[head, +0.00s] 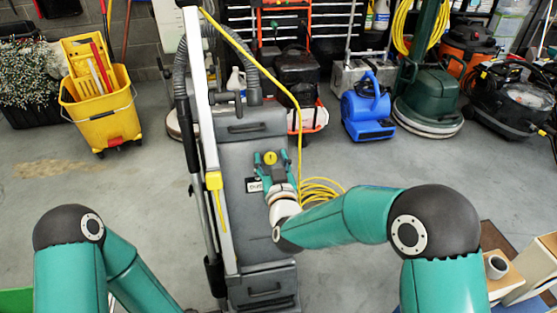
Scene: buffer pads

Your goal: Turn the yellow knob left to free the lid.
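The yellow knob (270,158) is small and round, with a dark mark on its face. It sits on the upper front of a tall grey machine (245,225). My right gripper (271,160) is at the knob, with one teal finger on each side of it. The fingers stand apart and look wider than the knob; contact is not clear. The lid's edges cannot be made out for certain; a grey panel with a recessed handle (243,128) lies just above the knob. My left arm shows at the lower left, but its gripper is out of the picture.
A pale upright tube and a dark hose (182,115) run along the machine's left side. A yellow cord (320,190) lies coiled on the floor at its right. A yellow mop bucket (100,108) and a blue blower (367,110) stand farther back. Floor at left is clear.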

